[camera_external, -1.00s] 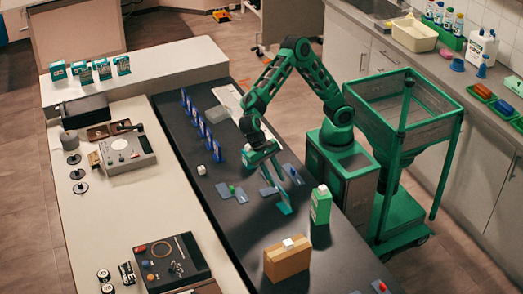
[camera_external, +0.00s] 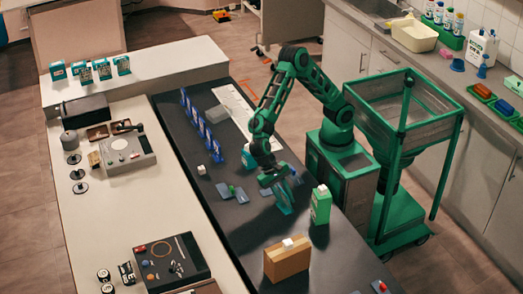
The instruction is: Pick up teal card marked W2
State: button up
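My gripper (camera_external: 277,184) is low over the dark table, pointing down. A teal card-like piece (camera_external: 286,203) shows at its fingertips, just left of the green-and-white carton. I cannot tell whether the fingers are closed on this piece or only beside it. Several teal-and-white cards or small boxes (camera_external: 103,69) stand on the pale back counter, far from my gripper. The markings are too small to read, so I cannot tell which one is W2.
A green-and-white carton (camera_external: 320,206) stands close right of my gripper. A brown box (camera_external: 287,262) is nearer the camera. Several blue upright cards (camera_external: 201,123) line the table's left side. A flat grey piece (camera_external: 232,193) lies left of my gripper.

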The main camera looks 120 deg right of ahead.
jog(key=shift+s+a+f, duration=0.15)
jog(key=shift+f, duration=0.3)
grip_shut()
jog(key=shift+r, duration=0.1)
